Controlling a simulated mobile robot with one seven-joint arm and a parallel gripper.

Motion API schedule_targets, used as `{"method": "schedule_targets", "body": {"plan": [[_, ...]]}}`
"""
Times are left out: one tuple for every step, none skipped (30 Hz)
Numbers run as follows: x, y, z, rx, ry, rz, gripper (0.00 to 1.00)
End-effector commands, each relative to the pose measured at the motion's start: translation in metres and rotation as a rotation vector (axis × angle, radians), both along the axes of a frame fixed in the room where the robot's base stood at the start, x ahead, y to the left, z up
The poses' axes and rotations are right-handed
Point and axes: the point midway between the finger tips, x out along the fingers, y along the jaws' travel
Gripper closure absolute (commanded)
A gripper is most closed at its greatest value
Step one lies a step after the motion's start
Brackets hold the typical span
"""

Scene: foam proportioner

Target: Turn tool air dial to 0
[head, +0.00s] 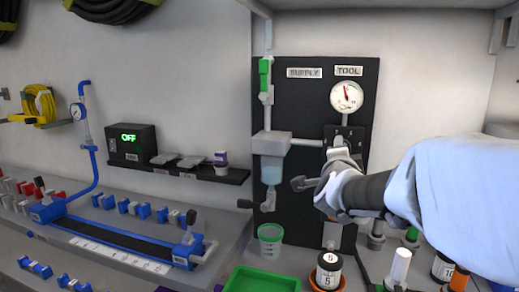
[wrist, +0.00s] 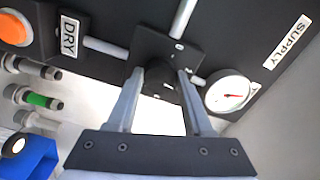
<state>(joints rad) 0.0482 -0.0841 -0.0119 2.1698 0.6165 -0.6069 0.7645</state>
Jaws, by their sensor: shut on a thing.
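The black tool air dial (wrist: 160,84) sits on a dark square plate, between the two fingers of my gripper (wrist: 160,74) in the wrist view. My gripper is shut on it. In the head view my gripper (head: 338,160) reaches the panel just below the TOOL gauge (head: 346,97), and the dial is mostly hidden behind it. The gauge is round and white, with a red needle pointing up and slightly left in the head view. It also shows right of the fingers in the wrist view (wrist: 228,95). Its numbers are too small to read.
The black panel (head: 285,100) also carries a SUPPLY label (head: 304,72), a green valve (head: 265,75) and a clear filter bowl (head: 271,165). A green tray (head: 262,281) and a green-rimmed cup (head: 270,240) stand below. Several bottles and fittings crowd the bench under my arm.

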Motion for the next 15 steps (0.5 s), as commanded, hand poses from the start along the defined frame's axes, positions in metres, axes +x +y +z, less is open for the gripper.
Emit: {"method": "schedule_targets", "body": {"plan": [[0.0,0.0002,0.0001,-0.039,0.017,0.0,1.0],[0.0,0.0002,0.0001,-0.066,0.029,0.001,1.0],[0.0,0.0002,0.0001,-0.101,0.044,0.001,1.0],[0.0,0.0002,0.0001,-0.128,0.055,0.001,1.0],[-0.0001,0.0001,0.0,-0.154,0.066,0.001,1.0],[-0.0001,0.0,-0.0001,-0.19,0.081,0.001,1.0],[-0.0001,-0.0001,-0.0001,-0.215,0.091,0.001,1.0],[-0.0002,-0.0001,-0.0002,-0.241,0.102,0.001,1.0],[-0.0001,-0.0003,-0.0002,-0.277,0.117,0.001,1.0],[-0.0002,-0.0004,-0.0003,-0.303,0.128,0.001,1.0],[-0.0002,-0.0004,-0.0004,-0.33,0.139,0.001,1.0],[-0.0002,-0.0006,-0.0004,-0.365,0.154,0.001,1.0],[-0.0003,-0.0006,-0.0005,-0.39,0.165,-0.001,1.0],[-0.0003,-0.0007,-0.0005,-0.417,0.177,-0.001,1.0],[-0.0003,-0.0008,-0.0006,-0.452,0.191,-0.001,1.0]]}}
